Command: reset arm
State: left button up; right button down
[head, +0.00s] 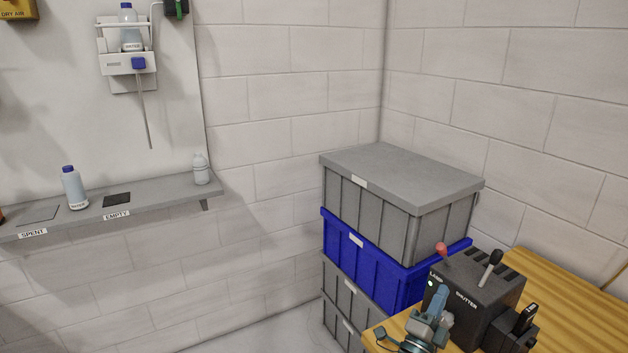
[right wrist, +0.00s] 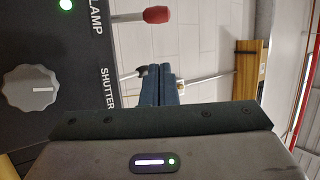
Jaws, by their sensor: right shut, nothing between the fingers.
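My right gripper (head: 439,292) is in front of the black control box (head: 490,318) at the lower right of the head view. Its two blue-grey fingers (right wrist: 160,86) are shut together and empty in the right wrist view. The box has a red-tipped lamp lever (head: 440,249) and a black-tipped shutter lever (head: 494,257). The red tip (right wrist: 156,15) also shows in the right wrist view, apart from the fingers. A green light (right wrist: 66,5) is lit by the LAMP label. My left gripper is not in view.
The box stands on a wooden table (head: 585,300). Stacked grey and blue crates (head: 400,190) stand just behind it. A wall shelf (head: 150,197) at left holds a blue-capped bottle (head: 74,188) and a pale bottle (head: 201,170). A dispenser (head: 128,64) hangs above.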

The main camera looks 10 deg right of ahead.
jog(key=s+a+f+n+g+y, duration=0.1)
jog(key=s+a+f+n+y, duration=0.4)
jog(key=n+y, duration=0.55)
jog(key=s+a+f+n+y, duration=0.3)
jog(key=a+f+n+y, duration=0.3)
jog(key=n+y, duration=0.45)
jog(key=s+d+f+n+g+h, duration=0.15)
jog(key=s+g, duration=0.25)
jog(key=s, duration=0.4)
jog(key=s+d+f+n+g+h, duration=0.1)
jog(key=s+d+f+g+h, duration=0.2)
jog(key=s, duration=0.6)
jog(key=s+f+n+g, duration=0.2)
jog(key=s+g, duration=0.3)
jog(key=s, duration=0.3)
jog(key=d+f+g, duration=0.2)
jog(key=d+f, duration=0.1)
jog(key=f, duration=2.8)
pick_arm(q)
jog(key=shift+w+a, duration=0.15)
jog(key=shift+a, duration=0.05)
pick_arm(e)
jog(key=s+d+f+g, duration=0.1)
jog(key=s+f, duration=1.8)
jog(key=shift+s+d+m, duration=0.15)
jog(key=shift+d+m, duration=0.1)
jog(key=shift+m, duration=0.1)
